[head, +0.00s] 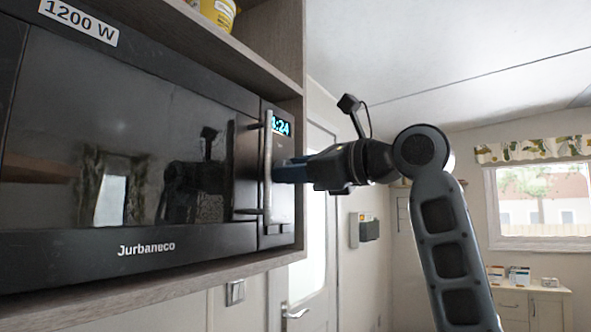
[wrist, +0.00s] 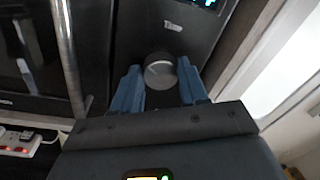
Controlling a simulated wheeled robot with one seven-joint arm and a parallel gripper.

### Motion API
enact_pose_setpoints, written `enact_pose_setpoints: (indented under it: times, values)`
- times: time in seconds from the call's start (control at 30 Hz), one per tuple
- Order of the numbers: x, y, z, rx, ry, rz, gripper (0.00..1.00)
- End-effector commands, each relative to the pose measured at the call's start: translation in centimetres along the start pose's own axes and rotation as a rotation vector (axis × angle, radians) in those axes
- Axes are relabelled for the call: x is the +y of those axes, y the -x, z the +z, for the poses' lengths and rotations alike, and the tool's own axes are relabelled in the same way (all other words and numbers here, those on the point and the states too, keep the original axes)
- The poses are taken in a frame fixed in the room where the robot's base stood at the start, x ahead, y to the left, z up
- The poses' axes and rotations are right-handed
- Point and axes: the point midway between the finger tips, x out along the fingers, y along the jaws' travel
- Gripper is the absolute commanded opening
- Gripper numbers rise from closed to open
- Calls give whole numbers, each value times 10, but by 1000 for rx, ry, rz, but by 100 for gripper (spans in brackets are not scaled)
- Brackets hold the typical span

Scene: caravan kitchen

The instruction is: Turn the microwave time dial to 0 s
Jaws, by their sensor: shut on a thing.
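The black microwave (head: 60,235) sits on a wooden shelf at left in the head view. Its lit display (head: 283,128) is partly hidden by the door handle, and "24" shows at its end. The time dial (wrist: 161,70) is a round grey knob in the middle of the wrist view. My gripper (head: 283,171) reaches the control panel from the right. In the wrist view, its blue fingers (wrist: 163,88) are on either side of the dial, shut on it. The dial is hidden in the head view.
The upright door handle (head: 267,165) stands out just left of my gripper. It also shows in the wrist view (wrist: 68,55). The wooden shelf side (head: 287,55) is close on the right. A power strip (wrist: 22,137) shows at lower left in the wrist view.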

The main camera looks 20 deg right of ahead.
Motion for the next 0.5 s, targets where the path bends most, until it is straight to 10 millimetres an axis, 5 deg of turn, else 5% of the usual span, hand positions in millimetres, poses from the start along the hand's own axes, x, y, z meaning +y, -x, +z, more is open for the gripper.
enact_pose_setpoints:
  times: [0.5]
  values:
    - [2,0,-1,-12,159,-4,13]
